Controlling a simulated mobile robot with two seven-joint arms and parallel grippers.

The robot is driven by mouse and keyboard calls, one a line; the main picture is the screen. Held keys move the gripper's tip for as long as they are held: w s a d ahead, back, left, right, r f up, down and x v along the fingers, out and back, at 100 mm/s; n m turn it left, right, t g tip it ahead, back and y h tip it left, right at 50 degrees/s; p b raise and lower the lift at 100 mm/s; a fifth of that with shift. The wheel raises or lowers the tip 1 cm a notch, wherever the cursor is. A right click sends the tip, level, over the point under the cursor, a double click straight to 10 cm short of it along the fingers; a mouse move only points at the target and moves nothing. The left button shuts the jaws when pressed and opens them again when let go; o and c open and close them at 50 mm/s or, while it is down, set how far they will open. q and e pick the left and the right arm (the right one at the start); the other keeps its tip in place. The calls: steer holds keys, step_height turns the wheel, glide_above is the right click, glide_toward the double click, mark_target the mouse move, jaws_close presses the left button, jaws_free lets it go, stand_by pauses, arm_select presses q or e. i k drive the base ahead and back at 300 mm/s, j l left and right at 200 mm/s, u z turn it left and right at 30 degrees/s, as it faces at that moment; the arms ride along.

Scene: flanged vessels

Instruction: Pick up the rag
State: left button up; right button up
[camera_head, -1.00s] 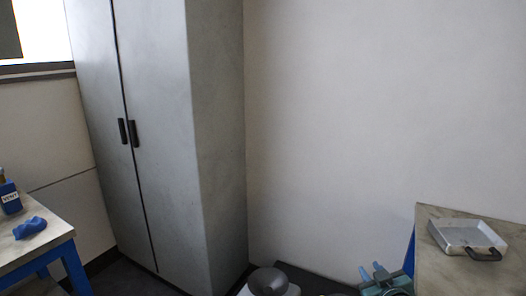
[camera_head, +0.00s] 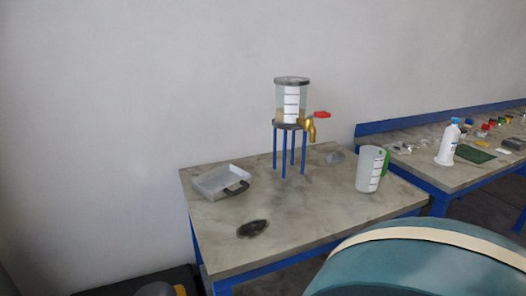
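The blue crumpled cloth-like thing seen earlier is out of view now. Neither of my grippers shows in this view.
The table bears a metal tray (camera_head: 212,184) with a dark handle, a clear vessel (camera_head: 291,103) with brass tap on a blue stand, a jug (camera_head: 370,170) and a dark oval patch (camera_head: 253,229). A second bench (camera_head: 425,168) stands right. A big teal rounded body (camera_head: 420,272) fills the lower right.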

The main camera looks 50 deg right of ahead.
mark_target(338, 157)
steer(key=z, duration=2.25)
